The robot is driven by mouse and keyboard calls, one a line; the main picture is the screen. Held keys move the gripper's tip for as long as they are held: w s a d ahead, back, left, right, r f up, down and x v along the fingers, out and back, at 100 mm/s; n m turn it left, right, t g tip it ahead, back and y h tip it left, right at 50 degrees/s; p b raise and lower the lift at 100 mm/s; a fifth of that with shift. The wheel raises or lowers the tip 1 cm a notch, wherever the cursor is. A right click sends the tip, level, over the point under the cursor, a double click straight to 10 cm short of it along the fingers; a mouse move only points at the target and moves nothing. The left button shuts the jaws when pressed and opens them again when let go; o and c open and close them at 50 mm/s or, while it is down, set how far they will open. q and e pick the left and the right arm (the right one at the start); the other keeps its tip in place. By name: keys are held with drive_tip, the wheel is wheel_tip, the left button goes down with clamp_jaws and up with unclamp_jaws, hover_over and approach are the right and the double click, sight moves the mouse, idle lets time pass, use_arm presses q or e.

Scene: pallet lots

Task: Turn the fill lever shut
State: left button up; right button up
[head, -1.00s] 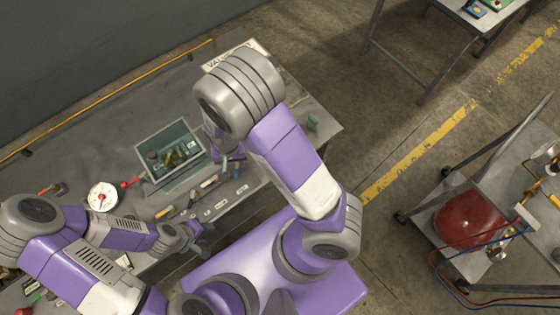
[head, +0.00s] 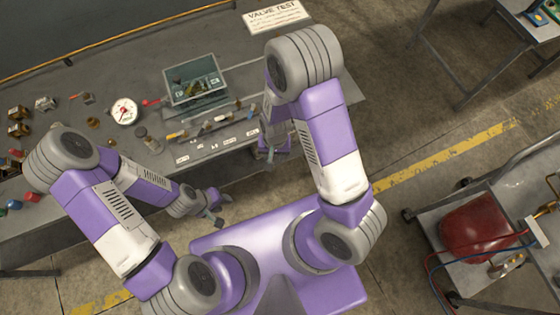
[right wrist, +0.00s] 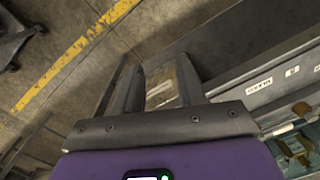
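I cannot pick out the fill lever for certain. A small red-ended handle (head: 150,102) lies on the bench between a round white gauge (head: 124,111) and a glass-sided box. Brass fittings (head: 554,184) show on the cart at the right edge, partly cut off. My left gripper (head: 221,208) hangs in front of the bench's near edge, fingers apart and empty. My right gripper (head: 267,152) is at the bench's near edge, low beside its own arm. In the right wrist view its fingers (right wrist: 160,78) are apart, with no clear object held between them.
The grey bench (head: 225,165) carries the box (head: 195,80), a row of labelled small parts and a valve test sign (head: 274,15). A wheeled cart (head: 425,222) with a red tank (head: 478,228) and red and blue hoses stands right. Open floor with a yellow line (head: 450,158) lies between.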

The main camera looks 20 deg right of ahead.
drive_tip(key=s+f+y+b, duration=0.1)
drive_tip(key=s+f+b, duration=0.2)
drive_tip(key=f, duration=0.3)
drive_tip(key=s+a+f+n+y+b, duration=0.1)
drive_tip(key=s+f+b, duration=0.2)
drive_tip(key=f, duration=0.3)
drive_tip(key=shift+f+b, duration=0.3)
drive_tip(key=shift+f, duration=0.1)
drive_tip(key=shift+s, duration=0.15)
